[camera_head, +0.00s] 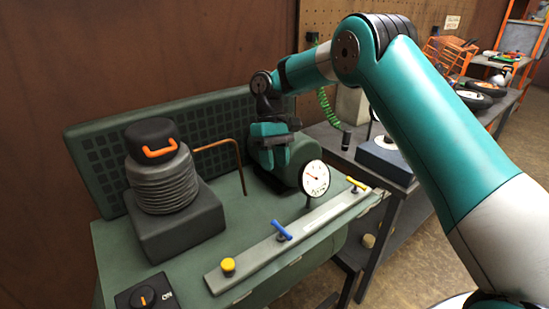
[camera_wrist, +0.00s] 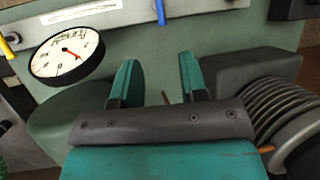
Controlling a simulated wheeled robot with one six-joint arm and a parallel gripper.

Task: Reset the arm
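My gripper (camera_head: 270,160) hangs at the end of my teal arm over the back right of the green machine bench (camera_head: 258,215). In the wrist view my gripper (camera_wrist: 157,80) shows two teal fingers set well apart, with nothing held between them. The fingers point down toward the bench, close to the dark green cylinder (camera_head: 305,155) behind the gauge. I cannot tell whether any part of the gripper touches that cylinder. A round white gauge (camera_head: 314,178) with a red needle stands just in front; it also shows in the wrist view (camera_wrist: 67,52).
A ribbed bellows (camera_head: 163,182) with an orange-handled cap stands at left. A thin copper pipe (camera_head: 238,160) rises behind. A rail carries a yellow knob (camera_head: 228,266), blue valve (camera_head: 281,230) and yellow valve (camera_head: 356,184). An orange rotary switch (camera_head: 143,297) sits at front left.

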